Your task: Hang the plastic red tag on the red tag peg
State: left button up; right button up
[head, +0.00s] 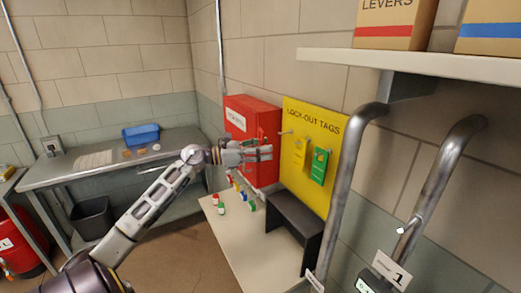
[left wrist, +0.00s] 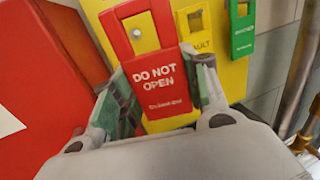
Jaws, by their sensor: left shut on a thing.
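The red tag (left wrist: 158,78), reading DO NOT OPEN, is between the fingers of my left gripper (left wrist: 163,92), which is shut on it. The tag is upright and slightly tilted. A silver peg tip (left wrist: 137,33) shows inside the tag's top opening, against the yellow board; I cannot tell whether the peg passes through. In the head view my left gripper (head: 268,153) is at the left edge of the yellow LOCK-OUT TAGS board (head: 308,120), just below a peg (head: 286,133). The red tag is not clear there. My right gripper is not in view.
A yellow tag (head: 300,152) and a green tag (head: 319,167) hang on the board to the right. A red cabinet (head: 238,110) is behind my gripper. Metal pipes (head: 345,190) rise at right.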

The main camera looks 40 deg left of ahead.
pick_arm(q)
jog(key=p, duration=0.2)
send_near(292, 146)
jog(key=shift+w+d+r, duration=0.65)
jog(key=shift+d+r, duration=0.05)
jog(key=shift+d, duration=0.45)
jog(key=shift+w+d+f, duration=0.15)
jog(key=shift+w+d, duration=0.1)
jog(key=shift+w, duration=0.4)
jog(key=shift+w+d+f, duration=0.15)
jog(key=shift+w+d, duration=0.15)
jog(key=shift+w, duration=0.35)
jog(key=shift+w+d+f, duration=0.2)
jog(key=shift+w+d, duration=0.05)
jog(key=shift+w, duration=0.4)
jog(key=shift+f, duration=0.1)
jog(key=o, duration=1.1)
jog(key=shift+d, duration=0.15)
jog(key=shift+o, duration=0.2)
jog(key=shift+w, duration=0.1)
